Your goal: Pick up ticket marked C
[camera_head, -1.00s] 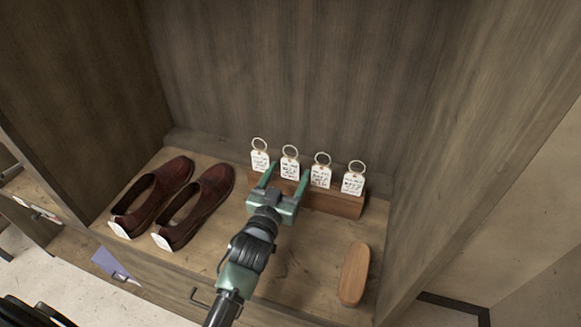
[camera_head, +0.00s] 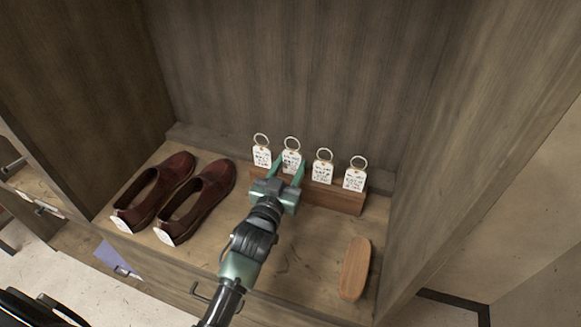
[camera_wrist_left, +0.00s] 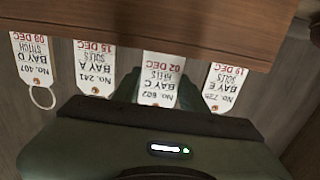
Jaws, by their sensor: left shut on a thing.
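Several white tickets with metal rings stand in a row on a wooden block (camera_head: 335,197) in the cubby. The ticket marked BAY C (camera_head: 291,160) is second from the left in the head view. In the upside-down left wrist view it (camera_wrist_left: 160,75) reads No. 602, HEELS, 02 DEC. My left gripper (camera_head: 289,170) is shut on this ticket, a green finger on either side. The ticket still appears to stand at the block, in line with the others. My right gripper is not in view.
The BAY E ticket (camera_head: 262,157) is close on the left; BAY A (camera_head: 323,170) and BAY D (camera_head: 355,179) are on the right. Dark red shoes (camera_head: 200,197) stand at the left. A wooden brush (camera_head: 355,268) lies front right. Cubby walls enclose both sides.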

